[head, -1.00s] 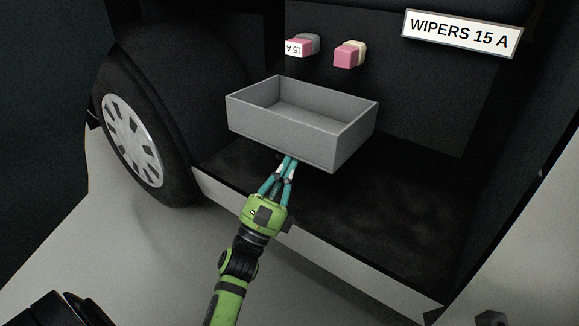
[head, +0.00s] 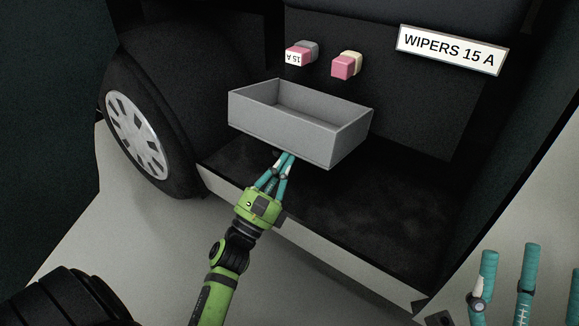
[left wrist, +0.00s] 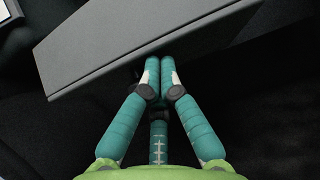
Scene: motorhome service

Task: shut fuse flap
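A dark panel edge (head: 420,14) runs along the top of the head view, above the fuse recess. It may be the raised fuse flap, but most of it is out of frame. My left gripper (head: 287,157) has its fingers together, with the tips at the underside of a grey open box (head: 290,132). The left wrist view shows the closed fingertips (left wrist: 160,64) at the box's lower edge, with nothing seen between them; contact is unclear. My right gripper (head: 531,258) shows at the lower right, its fingers spread and empty, away from the vehicle.
A WIPERS 15 A label (head: 450,49) is at right. A wheel (head: 140,130) stands left; a pale sill (head: 320,256) runs below.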

